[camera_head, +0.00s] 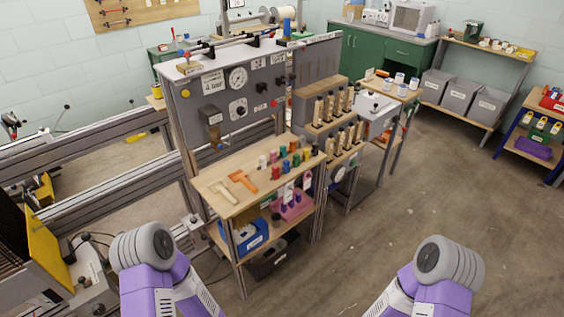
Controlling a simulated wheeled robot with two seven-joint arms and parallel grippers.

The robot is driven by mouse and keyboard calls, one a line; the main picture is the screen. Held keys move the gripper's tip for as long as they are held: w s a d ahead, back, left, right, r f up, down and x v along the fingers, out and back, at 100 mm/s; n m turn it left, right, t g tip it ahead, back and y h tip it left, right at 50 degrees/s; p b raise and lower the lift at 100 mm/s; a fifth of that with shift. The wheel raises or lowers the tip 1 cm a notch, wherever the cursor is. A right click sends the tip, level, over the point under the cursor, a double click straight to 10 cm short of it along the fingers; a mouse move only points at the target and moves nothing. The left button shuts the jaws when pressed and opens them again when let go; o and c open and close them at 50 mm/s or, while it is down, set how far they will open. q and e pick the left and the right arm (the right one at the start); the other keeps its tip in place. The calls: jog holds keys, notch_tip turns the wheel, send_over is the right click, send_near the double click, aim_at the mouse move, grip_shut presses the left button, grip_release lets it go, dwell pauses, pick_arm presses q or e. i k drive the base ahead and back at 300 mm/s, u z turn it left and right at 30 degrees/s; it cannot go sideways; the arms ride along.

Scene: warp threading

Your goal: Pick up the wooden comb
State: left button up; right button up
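A pale wooden piece (223,191), which looks like the wooden comb, lies flat near the left end of the wooden tabletop (212,178). An orange tool (243,181) lies just to its right, close beside it. Both are small in the picture, so I cannot make out any teeth. Parts of my two purple and grey arms show at the bottom left and bottom right, well short of the tabletop. Neither of my grippers is in view.
Several coloured spools (284,165) stand on the tabletop's right part. A grey gauge panel (238,95) rises behind it. A blue bin (250,237) sits on the shelf below. Metal rails (110,170) run at the left. Open floor (400,210) lies to the right.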

aim_at(221, 188)
jog(key=z, duration=0.2)
jog(key=i, duration=1.1)
jog(key=u, duration=0.4)
